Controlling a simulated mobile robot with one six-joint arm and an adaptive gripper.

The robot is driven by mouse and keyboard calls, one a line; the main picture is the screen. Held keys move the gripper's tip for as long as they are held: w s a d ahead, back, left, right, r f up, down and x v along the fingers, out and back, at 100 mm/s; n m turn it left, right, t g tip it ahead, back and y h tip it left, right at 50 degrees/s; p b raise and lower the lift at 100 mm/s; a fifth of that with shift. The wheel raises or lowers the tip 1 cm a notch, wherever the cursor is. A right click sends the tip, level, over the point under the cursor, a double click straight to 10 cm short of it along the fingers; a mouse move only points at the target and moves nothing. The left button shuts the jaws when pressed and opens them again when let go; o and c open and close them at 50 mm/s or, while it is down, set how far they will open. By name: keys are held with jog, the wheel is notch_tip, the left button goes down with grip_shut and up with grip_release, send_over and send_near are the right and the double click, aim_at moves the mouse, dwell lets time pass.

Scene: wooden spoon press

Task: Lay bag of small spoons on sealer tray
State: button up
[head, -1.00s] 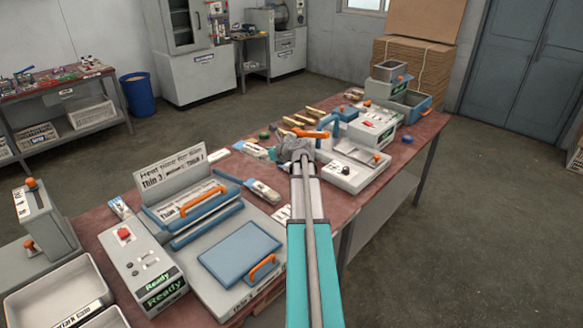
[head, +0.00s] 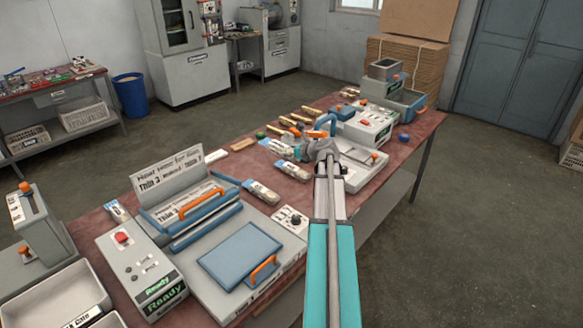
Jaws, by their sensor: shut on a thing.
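My gripper (head: 314,149) is over the middle of the table, shut, small and seen from behind. What lies between its fingers is largely hidden; a clear bag with pale contents (head: 277,148) shows just left of it, and I take this as the bag of small spoons. Whether it touches the table is unclear. Another similar bag (head: 292,169) lies just below and left of the gripper. The sealer (head: 190,215) at front left has an orange-handled blue bar. A flat blue tray-like plate (head: 236,258) with an orange handle lies before it, bare on top.
A third bag (head: 262,191) lies beside the sealer. A control box reading Ready (head: 140,265) stands left of it. A pale machine (head: 358,168) and a boxy machine (head: 370,128) stand right of my gripper. Several wooden pieces (head: 300,120) lie behind.

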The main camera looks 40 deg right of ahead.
jog(key=shift+a, duration=0.15)
jog(key=shift+s+a+f+b, duration=0.2)
jog(key=shift+f+b, duration=0.05)
jog(key=shift+b, duration=0.05)
jog(key=s+a+f+b, duration=0.5)
jog(key=s+f+b, duration=0.1)
jog(key=s, duration=0.1)
jog(key=shift+s+f+y, duration=0.15)
jog(key=shift+s+y, duration=0.05)
jog(key=shift+y, duration=0.1)
jog(key=shift+d, duration=0.1)
jog(key=w+d+f+b, duration=0.2)
jog(key=w+f+b, duration=0.1)
jog(key=w+d+f+b, duration=0.2)
jog(key=w+f+b, duration=0.1)
jog(key=w, duration=0.1)
jog(key=w+d+f+b, duration=0.3)
jog(key=w, duration=0.1)
jog(key=shift+w, duration=0.1)
dwell(0.3)
dwell(0.4)
